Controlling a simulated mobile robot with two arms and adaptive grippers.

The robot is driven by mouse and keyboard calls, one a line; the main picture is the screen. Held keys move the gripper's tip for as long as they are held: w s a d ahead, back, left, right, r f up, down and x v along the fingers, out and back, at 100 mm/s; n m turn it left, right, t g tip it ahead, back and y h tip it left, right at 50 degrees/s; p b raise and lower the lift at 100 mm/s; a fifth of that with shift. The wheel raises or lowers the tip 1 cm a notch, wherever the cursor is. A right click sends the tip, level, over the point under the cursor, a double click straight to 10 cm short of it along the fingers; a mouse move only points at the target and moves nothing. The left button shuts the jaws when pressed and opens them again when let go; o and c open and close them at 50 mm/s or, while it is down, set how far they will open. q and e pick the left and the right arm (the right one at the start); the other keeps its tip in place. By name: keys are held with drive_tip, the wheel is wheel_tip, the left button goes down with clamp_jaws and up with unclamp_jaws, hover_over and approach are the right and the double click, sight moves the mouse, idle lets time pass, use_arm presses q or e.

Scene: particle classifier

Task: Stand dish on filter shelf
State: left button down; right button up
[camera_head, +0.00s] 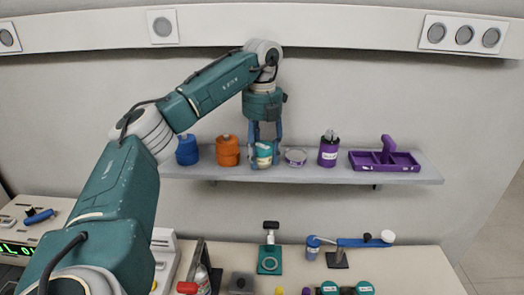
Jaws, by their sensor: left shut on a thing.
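A small teal-and-cream round container (263,158), perhaps the dish, is between the fingers of my left gripper (265,155) at the shelf. The left gripper points straight down and is shut on it. The container is at the level of the shelf (335,178); I cannot tell if its base touches the surface. My right gripper is not in view.
Blue (187,150) and orange (228,151) jars stand left of the gripper. A purple jar (328,152) and a purple tray (385,161) stand to the right. The bench below bears a teal stand (270,260) and a blue-armed device (350,243).

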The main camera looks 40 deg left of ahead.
use_arm(q)
drive_tip(key=shift+d+f, duration=0.1)
drive_tip(key=shift+f, duration=0.1)
drive_tip(key=c, duration=0.9)
unclamp_jaws()
drive_tip(key=shift+r, duration=0.1)
wheel_tip(320, 180, up, 8)
drive_tip(key=shift+f, duration=0.1)
drive_tip(key=shift+s, duration=0.1)
